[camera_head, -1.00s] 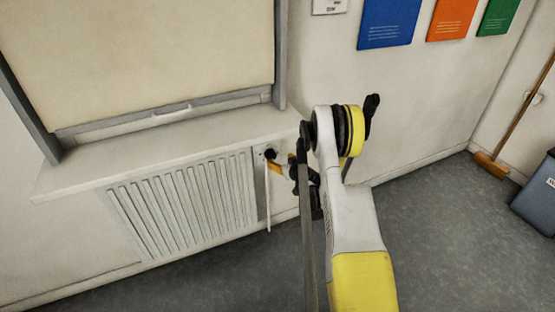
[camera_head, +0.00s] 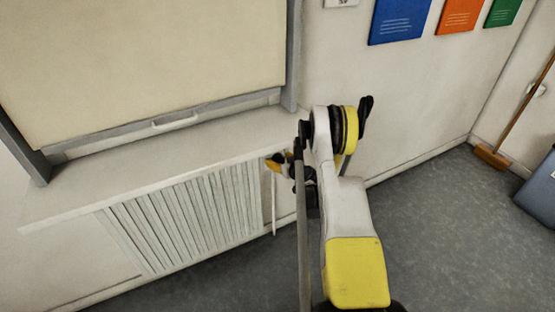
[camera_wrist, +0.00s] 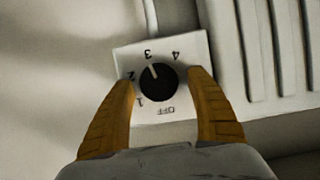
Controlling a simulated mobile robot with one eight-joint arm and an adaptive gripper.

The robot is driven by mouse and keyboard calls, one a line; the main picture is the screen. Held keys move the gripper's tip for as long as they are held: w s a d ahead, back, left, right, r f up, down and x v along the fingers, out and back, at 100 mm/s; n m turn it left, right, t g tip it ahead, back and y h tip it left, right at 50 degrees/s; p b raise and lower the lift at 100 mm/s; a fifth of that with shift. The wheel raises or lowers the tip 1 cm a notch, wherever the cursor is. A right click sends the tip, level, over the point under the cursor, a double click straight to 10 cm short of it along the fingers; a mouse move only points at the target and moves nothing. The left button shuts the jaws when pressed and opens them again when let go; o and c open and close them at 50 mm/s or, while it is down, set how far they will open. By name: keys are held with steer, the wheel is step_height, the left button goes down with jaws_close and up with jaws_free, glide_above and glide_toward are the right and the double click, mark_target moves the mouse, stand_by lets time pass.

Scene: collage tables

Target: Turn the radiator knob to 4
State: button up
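The plate looks upside down in the wrist view. The knob's white pointer mark points about at 3. My gripper (camera_wrist: 161,79) is open, with one orange finger on each side of the knob. A gap shows between the knob and each fingertip; I cannot tell how deep the fingers reach. In the head view my gripper (camera_head: 274,163) is at the radiator's right end and hides the knob.
The ribbed radiator (camera_head: 185,220) sits under a pale sill (camera_head: 170,150), whose edge overhangs close above my gripper. A thin white pipe (camera_head: 274,210) runs down below the gripper. The grey floor to the right is clear up to a broom (camera_head: 490,157) and a blue bin (camera_head: 540,198).

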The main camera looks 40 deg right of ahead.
steer(key=c, duration=1)
steer(key=m+t+y, duration=0.1)
steer(key=m+y, duration=0.1)
steer(key=m, duration=0.2)
steer(key=shift+d, duration=0.2)
steer(key=m+t+y, duration=0.1)
steer(key=m+y, duration=0.1)
steer(key=m, duration=0.1)
steer(key=shift+m, duration=0.4)
steer(key=shift+t, duration=0.3)
steer(key=o, duration=1.2)
steer(key=shift+o, duration=0.2)
